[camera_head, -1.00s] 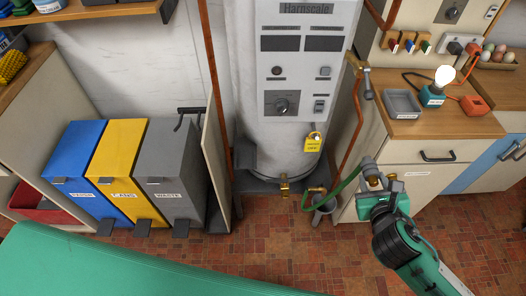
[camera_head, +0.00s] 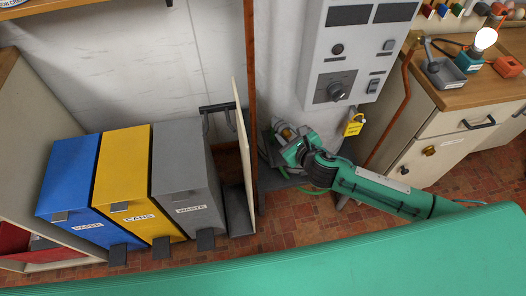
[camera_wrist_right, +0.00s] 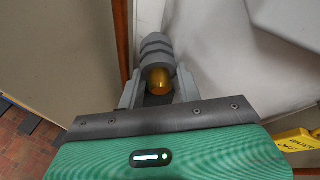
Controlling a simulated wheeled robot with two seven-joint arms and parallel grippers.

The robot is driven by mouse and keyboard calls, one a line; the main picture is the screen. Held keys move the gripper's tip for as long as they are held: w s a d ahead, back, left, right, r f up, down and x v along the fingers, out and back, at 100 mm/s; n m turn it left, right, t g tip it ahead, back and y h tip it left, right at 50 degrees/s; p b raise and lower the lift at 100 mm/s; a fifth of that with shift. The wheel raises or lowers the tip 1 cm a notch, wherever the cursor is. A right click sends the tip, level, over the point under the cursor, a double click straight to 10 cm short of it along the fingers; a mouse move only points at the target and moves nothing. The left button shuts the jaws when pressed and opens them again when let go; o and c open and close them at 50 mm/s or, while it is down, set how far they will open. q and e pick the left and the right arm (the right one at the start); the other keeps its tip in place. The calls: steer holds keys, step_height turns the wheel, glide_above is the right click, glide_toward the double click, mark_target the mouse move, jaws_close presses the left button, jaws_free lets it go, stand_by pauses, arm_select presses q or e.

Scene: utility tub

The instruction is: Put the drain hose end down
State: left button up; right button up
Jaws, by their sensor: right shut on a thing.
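My right gripper (camera_head: 285,140) is shut on the drain hose end (camera_wrist_right: 157,46), a grey ribbed fitting with a brass part (camera_wrist_right: 158,82) between the fingers in the right wrist view. The gripper is low in front of the grey-white heater's base, near the copper pipe on its left. A short piece of green hose (camera_head: 309,189) shows below the gripper in the head view. My arm and gripper hide the heater's bottom and most of the hose. I cannot tell whether the hose end touches anything. My left gripper is not in view.
Blue, yellow and grey bins (camera_head: 185,185) stand at the left, beside an upright pale panel (camera_head: 243,140). A yellow tag (camera_head: 354,126) hangs on the heater (camera_head: 352,50). A wooden-topped cabinet (camera_head: 440,130) stands at the right. Brick-patterned floor (camera_head: 280,222) shows in front.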

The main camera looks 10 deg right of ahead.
step_height(320, 180, down, 5)
steer(key=shift+r+b, duration=0.1)
steer(key=shift+b, duration=0.4)
step_height(320, 180, down, 5)
steer(key=shift+r+b, duration=0.2)
steer(key=shift+b, duration=0.35)
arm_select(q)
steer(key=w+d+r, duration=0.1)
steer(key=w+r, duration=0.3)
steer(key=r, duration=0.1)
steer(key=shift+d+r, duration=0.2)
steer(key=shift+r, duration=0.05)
arm_select(e)
steer(key=shift+f, duration=0.2)
steer(key=shift+f, duration=0.3)
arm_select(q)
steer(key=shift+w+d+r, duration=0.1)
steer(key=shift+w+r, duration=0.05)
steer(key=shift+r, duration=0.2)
arm_select(e)
steer(key=shift+f, duration=0.2)
steer(key=o, duration=0.9)
steer(key=shift+f, duration=0.1)
steer(key=shift+c, duration=0.2)
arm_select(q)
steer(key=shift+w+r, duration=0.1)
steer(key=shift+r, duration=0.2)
arm_select(e)
steer(key=shift+o, duration=0.8)
